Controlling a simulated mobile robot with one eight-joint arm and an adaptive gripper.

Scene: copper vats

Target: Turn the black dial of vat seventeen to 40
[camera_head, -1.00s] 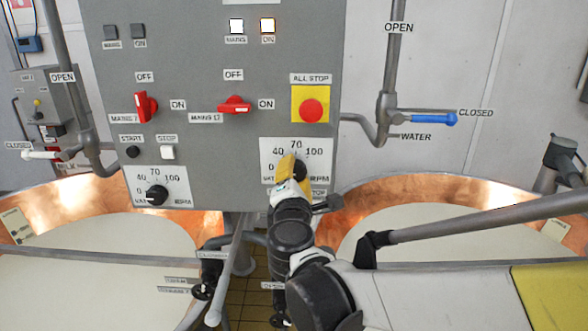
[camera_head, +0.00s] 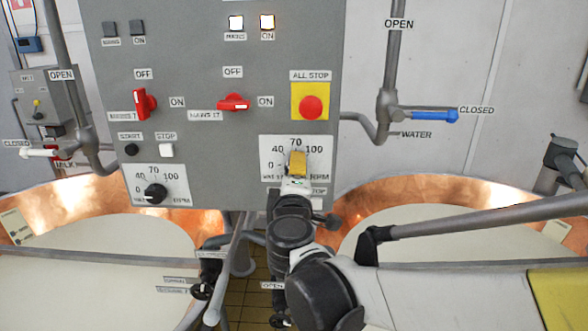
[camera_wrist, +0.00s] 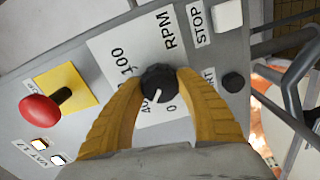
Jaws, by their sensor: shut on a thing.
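The black dial (camera_wrist: 158,84) of the right-hand panel plate (camera_head: 320,150) is between the two yellow fingers of my gripper (camera_wrist: 160,80) in the wrist view. My gripper is shut on the dial, one finger on each side. The dial's white pointer line aims down in the wrist view, at or close to the 40 mark, on its 0 side; the exact reading cannot be told. In the head view my gripper (camera_head: 298,164) covers most of the dial. The plate's vat number is too blurred and covered to read.
A second black dial (camera_head: 155,193) sits lower left on the panel. The red all-stop button (camera_head: 311,107) is just above the gripped dial. Red switches (camera_head: 234,103) are to its upper left. Copper vats (camera_head: 440,195) and rails flank my arm below.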

